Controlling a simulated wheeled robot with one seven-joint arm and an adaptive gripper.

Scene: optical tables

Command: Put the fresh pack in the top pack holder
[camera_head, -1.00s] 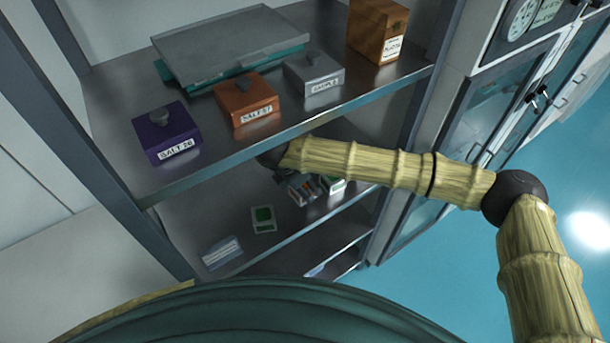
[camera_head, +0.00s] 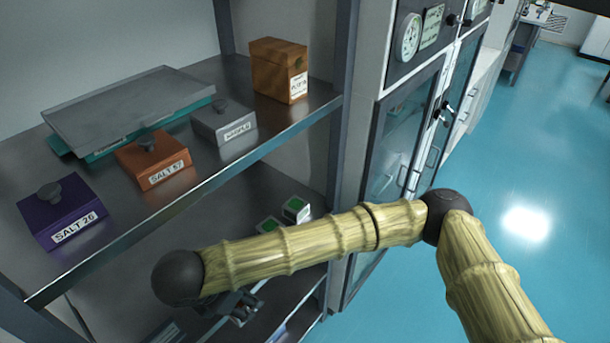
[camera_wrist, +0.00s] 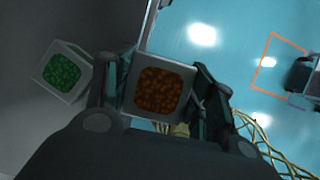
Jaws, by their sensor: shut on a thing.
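My gripper (camera_wrist: 165,95) is shut on a pale pack with a brown-orange window (camera_wrist: 162,92) in the wrist view. A pale pack with a green window (camera_wrist: 62,72) sits just left of the gripper there. In the head view my gripper (camera_head: 240,308) is below my forearm at the lower shelf, partly hidden, and the held pack cannot be made out. Green-topped packs stand on that shelf, one (camera_head: 296,209) farther back and one (camera_head: 268,224) partly hidden by my arm. I cannot make out which pack is fresh, or a top pack holder.
The upper shelf (camera_head: 215,165) holds a purple SALT 26 box (camera_head: 62,212), an orange SALT 57 box (camera_head: 153,160), a grey box (camera_head: 224,122), a wooden box (camera_head: 279,70) and a grey tray (camera_head: 130,105). Glass-door cabinets (camera_head: 405,135) stand right. Blue floor (camera_head: 540,170) is open.

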